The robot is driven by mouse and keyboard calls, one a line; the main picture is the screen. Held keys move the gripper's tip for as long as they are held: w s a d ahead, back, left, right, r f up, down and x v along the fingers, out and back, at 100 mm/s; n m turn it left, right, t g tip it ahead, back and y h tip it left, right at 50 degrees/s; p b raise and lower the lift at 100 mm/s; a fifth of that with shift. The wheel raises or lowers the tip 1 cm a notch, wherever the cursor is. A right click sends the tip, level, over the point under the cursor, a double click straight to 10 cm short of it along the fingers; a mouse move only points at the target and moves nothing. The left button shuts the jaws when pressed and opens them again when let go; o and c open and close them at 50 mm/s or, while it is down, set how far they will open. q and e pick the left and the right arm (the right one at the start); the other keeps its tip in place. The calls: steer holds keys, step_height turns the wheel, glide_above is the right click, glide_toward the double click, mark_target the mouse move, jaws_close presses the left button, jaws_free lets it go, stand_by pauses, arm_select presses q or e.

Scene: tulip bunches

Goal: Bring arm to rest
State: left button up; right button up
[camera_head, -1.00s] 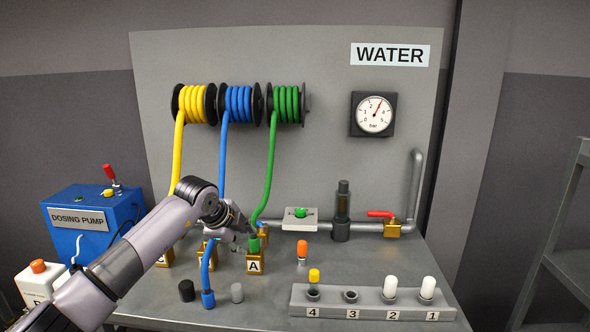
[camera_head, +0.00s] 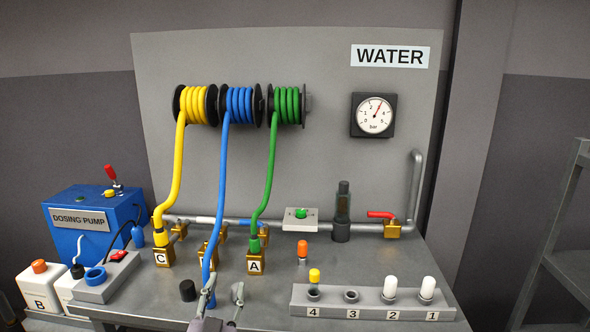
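My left gripper (camera_head: 224,292) is at the bottom edge of the head view, low over the front of the grey bench (camera_head: 270,290). Its two fingers stand apart with nothing seen between them. The left finger overlaps the lower end of the blue hose (camera_head: 216,180) in the picture; I cannot tell whether they touch. The rest of this arm is below the frame. My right gripper is not in view. The green hose (camera_head: 268,185) ends at the brass block A (camera_head: 255,262), and the yellow hose (camera_head: 176,180) at block C (camera_head: 163,256).
A black cap (camera_head: 187,290) stands left of the gripper. A grey rack (camera_head: 375,301) with numbered holes is at the front right. An orange-topped piece (camera_head: 302,250) stands behind it. A blue dosing pump (camera_head: 90,230) and white containers are at the left. The bench's middle is fairly clear.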

arm_select(q)
steer(key=s+a+f+n+g+y, duration=0.3)
steer(key=s+a+f+g, duration=0.3)
steer(key=f, duration=0.4)
steer(key=s+f+m+g+h, duration=0.1)
steer(key=s+f+g, duration=0.45)
steer(key=s, duration=0.75)
steer(key=s+f+m+g+h, duration=0.15)
steer(key=s+f+g, duration=0.4)
steer(key=s, duration=0.85)
steer(key=s+f+x, duration=0.1)
steer(key=s+x, duration=0.2)
steer(key=x, duration=1)
steer(key=s+x, duration=0.3)
steer(key=x, duration=1.1)
steer(key=s+a+f+g, duration=0.1)
steer(key=s+a+f, duration=0.2)
steer(key=s+f, duration=1.4)
steer(key=shift+s+a, duration=0.15)
steer(key=shift+s, duration=0.1)
